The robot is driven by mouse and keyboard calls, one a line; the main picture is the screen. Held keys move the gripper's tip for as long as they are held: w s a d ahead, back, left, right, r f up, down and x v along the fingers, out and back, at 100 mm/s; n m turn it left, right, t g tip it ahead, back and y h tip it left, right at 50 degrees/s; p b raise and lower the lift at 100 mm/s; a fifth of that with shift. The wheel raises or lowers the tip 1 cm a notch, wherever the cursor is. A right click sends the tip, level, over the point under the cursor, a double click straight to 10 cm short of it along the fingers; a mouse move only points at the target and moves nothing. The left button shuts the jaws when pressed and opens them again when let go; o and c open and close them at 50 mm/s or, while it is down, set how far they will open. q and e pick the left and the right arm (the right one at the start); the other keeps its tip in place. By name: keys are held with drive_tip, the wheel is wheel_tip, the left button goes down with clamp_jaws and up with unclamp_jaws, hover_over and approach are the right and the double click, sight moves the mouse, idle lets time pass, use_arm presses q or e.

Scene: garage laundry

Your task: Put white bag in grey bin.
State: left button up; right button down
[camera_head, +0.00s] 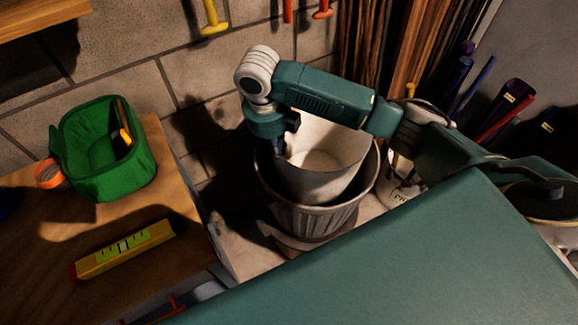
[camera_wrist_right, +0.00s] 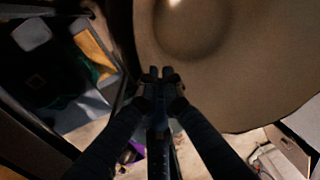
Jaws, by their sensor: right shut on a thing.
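The white bag (camera_head: 322,178) is wide-mouthed and stiff-looking, and it shows its open top in the head view. Its lower part is within the mouth of the ribbed grey bin (camera_head: 318,220), and its upper part stands above the bin's rim. I cannot tell whether it touches the bin's bottom. My right gripper (camera_head: 284,152) is at the bag's left edge, shut on it. In the right wrist view the fingertips (camera_wrist_right: 162,76) meet at the edge of the bag (camera_wrist_right: 235,65), which fills the upper right. My left gripper is not in view.
A wooden bench (camera_head: 60,215) at the left holds a green tool bag (camera_head: 105,170), an orange tape roll (camera_head: 48,174) and a yellow level (camera_head: 125,249). Buckets and long-handled tools (camera_head: 490,110) stand at the right. A block wall is close behind the bin.

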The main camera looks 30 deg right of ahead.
wheel_tip(320, 180, down, 15)
drive_tip(key=shift+f, duration=0.15)
idle(0.4)
drive_tip(key=shift+f, duration=0.15)
drive_tip(key=c, duration=1.9)
unclamp_jaws()
drive_tip(key=shift+c, duration=0.2)
wheel_tip(320, 180, up, 12)
drive_tip(key=a, duration=0.1)
drive_tip(key=shift+s+a, duration=0.15)
drive_tip(key=shift+a, duration=0.05)
